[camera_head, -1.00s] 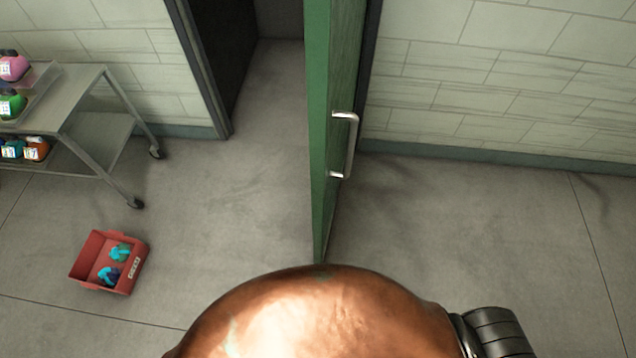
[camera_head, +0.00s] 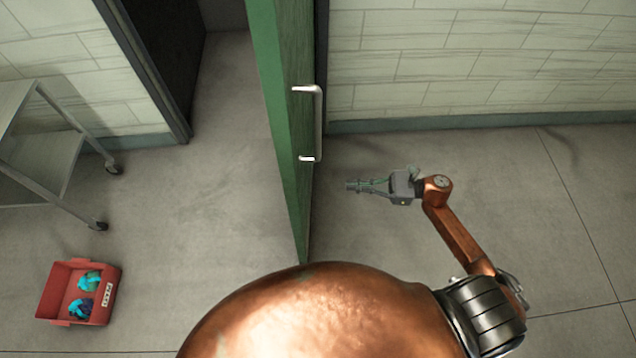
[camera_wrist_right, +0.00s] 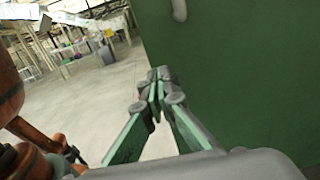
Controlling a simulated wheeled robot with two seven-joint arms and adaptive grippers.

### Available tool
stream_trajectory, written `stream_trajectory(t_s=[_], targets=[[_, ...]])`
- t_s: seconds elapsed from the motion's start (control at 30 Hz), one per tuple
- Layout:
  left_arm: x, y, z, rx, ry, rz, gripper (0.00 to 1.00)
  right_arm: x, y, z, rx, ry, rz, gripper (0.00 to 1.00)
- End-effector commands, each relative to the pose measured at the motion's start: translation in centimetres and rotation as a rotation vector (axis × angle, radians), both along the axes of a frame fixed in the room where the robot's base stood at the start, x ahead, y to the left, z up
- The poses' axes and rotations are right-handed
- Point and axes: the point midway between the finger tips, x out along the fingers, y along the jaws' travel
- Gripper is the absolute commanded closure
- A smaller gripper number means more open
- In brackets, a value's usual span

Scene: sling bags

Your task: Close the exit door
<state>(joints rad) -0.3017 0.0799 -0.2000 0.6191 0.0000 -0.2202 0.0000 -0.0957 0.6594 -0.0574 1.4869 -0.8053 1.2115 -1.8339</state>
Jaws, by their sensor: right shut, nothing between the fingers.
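The green exit door (camera_head: 288,130) stands open, seen nearly edge-on in the head view, with the dark doorway to its left. Its silver bar handle (camera_head: 317,122) is on the door's right face. My right gripper (camera_head: 348,186) is shut and empty, to the right of the door and apart from it, a little below the handle in the picture. In the right wrist view the shut fingers (camera_wrist_right: 157,92) show in front of the green door face (camera_wrist_right: 235,70), with one end of the handle (camera_wrist_right: 180,9) at the top. My left gripper is not in view.
A grey metal cart (camera_head: 38,150) stands left of the doorway. A red bin (camera_head: 72,305) with small blue-green items sits on the floor at the lower left. The floor (camera_head: 215,190) between cart and door is clear. A tiled wall (camera_head: 470,65) runs to the right.

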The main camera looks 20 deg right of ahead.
Motion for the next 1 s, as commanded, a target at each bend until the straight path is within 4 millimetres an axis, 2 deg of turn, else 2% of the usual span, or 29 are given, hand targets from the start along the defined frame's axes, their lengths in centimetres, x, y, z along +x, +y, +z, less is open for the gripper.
stream_trajectory(t_s=[0.17, 0.6, 0.8, 1.0], targets=[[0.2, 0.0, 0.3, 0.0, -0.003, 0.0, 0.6, 0.6, 2.0, 0.4, -0.006, -0.018, 0.013, 1.0], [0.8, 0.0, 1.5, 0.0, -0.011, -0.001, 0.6, 4.0, 9.9, 0.4, -0.004, -0.015, 0.009, 1.0], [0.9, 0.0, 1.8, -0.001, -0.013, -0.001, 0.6, 5.0, 12.1, 0.3, -0.004, -0.012, 0.007, 1.0], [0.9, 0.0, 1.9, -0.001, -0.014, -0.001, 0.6, 5.3, 12.8, 0.1, -0.006, -0.011, 0.007, 1.0]])
